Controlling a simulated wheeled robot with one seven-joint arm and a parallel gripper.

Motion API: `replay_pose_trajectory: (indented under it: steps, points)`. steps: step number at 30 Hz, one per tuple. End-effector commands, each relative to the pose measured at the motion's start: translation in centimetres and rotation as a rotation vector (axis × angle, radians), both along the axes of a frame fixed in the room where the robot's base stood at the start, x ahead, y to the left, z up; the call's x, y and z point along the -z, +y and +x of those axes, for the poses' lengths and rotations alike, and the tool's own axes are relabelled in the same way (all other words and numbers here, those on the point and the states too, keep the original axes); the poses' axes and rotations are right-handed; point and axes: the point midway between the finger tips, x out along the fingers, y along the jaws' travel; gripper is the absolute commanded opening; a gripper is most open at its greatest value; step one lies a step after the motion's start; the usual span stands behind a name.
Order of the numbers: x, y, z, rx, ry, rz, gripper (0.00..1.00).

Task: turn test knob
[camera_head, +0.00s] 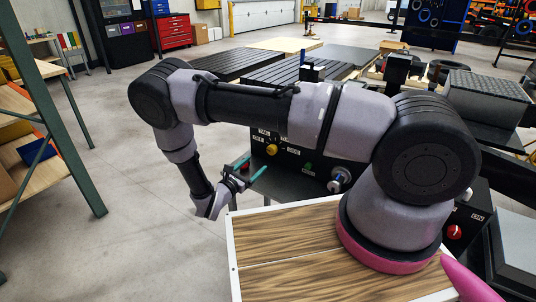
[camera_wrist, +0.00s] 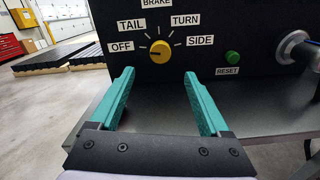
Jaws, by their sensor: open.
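The yellow test knob (camera_wrist: 160,51) is on the front of a black panel (camera_wrist: 215,68), among the labels OFF, TAIL, BRAKE, TURN and SIDE. A dark mark on the knob appears to point left, toward OFF. In the head view the knob (camera_head: 271,150) shows just beyond my gripper (camera_head: 254,168). My gripper also shows in the wrist view (camera_wrist: 158,75), with its two teal fingers spread apart and nothing between them. In that view the knob appears above and between the fingertips, apart from both of them.
A green RESET button (camera_wrist: 232,57) and a round metal connector (camera_wrist: 292,45) are to the right of the knob. A grey metal surface (camera_wrist: 255,108) lies below the panel. A green shelf post (camera_head: 55,120) stands at the left, with open floor between.

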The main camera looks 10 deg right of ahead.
Motion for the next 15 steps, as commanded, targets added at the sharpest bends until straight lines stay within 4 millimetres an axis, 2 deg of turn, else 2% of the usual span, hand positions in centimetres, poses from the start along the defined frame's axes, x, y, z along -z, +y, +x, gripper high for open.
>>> replay_pose_trajectory:
  steps: [9, 15]
  points:
    - [-0.1, -4.3, 4.1, 0.008, 0.000, 0.002, 0.80]
    - [-0.1, -6.3, 6.1, 0.006, 0.000, 0.003, 0.80]
